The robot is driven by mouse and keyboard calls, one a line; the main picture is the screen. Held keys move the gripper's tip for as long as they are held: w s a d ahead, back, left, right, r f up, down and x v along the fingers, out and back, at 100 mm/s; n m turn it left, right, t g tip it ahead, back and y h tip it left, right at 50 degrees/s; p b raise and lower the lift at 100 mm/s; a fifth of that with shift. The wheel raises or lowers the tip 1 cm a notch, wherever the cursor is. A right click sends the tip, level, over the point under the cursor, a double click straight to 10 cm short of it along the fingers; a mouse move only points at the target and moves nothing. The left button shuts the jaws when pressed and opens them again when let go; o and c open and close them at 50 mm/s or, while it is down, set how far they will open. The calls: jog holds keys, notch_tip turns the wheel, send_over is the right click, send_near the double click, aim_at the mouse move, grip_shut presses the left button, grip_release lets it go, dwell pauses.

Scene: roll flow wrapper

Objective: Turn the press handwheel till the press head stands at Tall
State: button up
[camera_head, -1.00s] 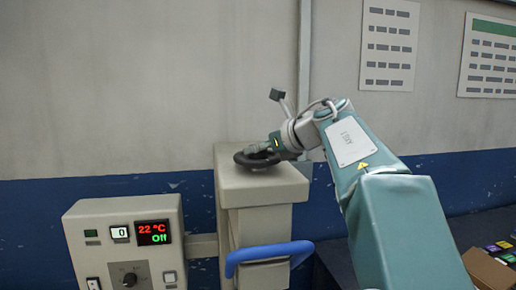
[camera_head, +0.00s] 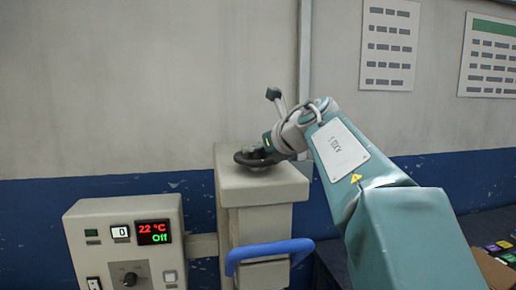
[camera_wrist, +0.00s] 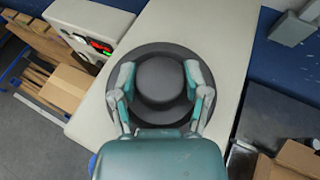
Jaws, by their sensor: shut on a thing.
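The black press handwheel (camera_head: 258,157) lies flat on top of the beige press column (camera_head: 262,185). In the wrist view the handwheel (camera_wrist: 160,52) shows a wide rim and a raised round hub (camera_wrist: 160,80). My gripper (camera_wrist: 160,85) has one finger on each side of the hub and is shut on it. In the head view my gripper (camera_head: 266,150) reaches the wheel from the right and hides part of it. The press head and any height scale marked Tall cannot be made out.
A control box (camera_head: 125,245) stands left of the column with a display reading 22 °C and Off. A blue bar handle (camera_head: 270,252) sticks out in front of the column. Posters (camera_head: 389,45) hang on the wall. A cardboard box (camera_head: 490,268) is at the lower right.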

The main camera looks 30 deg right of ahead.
jog(key=o, duration=1.1)
jog(key=shift+f, duration=0.1)
jog(key=shift+o, duration=0.2)
jog(key=v, duration=1.2)
